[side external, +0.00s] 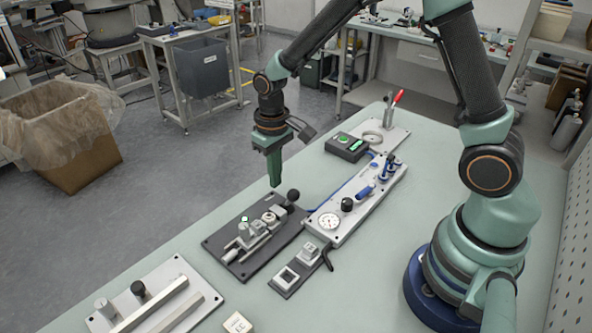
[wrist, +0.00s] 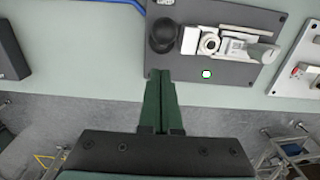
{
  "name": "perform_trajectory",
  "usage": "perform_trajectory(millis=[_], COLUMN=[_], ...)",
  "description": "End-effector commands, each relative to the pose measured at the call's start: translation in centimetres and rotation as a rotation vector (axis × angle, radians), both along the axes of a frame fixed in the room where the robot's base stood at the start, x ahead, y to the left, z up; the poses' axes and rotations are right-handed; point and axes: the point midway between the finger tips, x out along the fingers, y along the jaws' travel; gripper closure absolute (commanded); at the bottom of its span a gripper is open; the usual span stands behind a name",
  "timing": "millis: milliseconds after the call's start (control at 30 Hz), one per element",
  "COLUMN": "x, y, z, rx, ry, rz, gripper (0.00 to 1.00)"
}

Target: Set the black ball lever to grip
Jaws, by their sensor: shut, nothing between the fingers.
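The black ball lever (side external: 293,195) stands at the far right end of a dark plate (side external: 222,241). In the wrist view its black ball (wrist: 162,30) is seen from above, at the upper middle, beside metal clamp parts (wrist: 211,42). My gripper (side external: 275,184) is shut and empty, pointing down, just left of the ball and above the plate's edge in the side view. In the wrist view my fingertips (wrist: 160,74) are together near the plate's edge, apart from the ball. The lever's arm is mostly hidden under the ball.
A small white disc with a green rim (side external: 244,218) shows on the dark plate. A light panel (side external: 322,235) with a gauge and knobs lies to the right. A small dark block fixture (side external: 287,280) is in front. A white plate with bars (side external: 158,300) lies front left.

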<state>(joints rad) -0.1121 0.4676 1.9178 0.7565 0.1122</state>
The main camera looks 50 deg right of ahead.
Motion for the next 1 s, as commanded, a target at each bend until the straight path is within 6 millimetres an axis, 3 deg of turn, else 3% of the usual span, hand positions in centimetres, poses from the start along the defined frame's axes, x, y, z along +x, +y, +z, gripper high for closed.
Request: perform_trajectory(millis=[600,1000], x=[0.1,0.0], y=[0.0,0.0], z=[5.6,6.3], rx=[0.0,0.0], ry=[-0.003,0.0], rz=[0.0,0.0], gripper=[1.0,1.0])
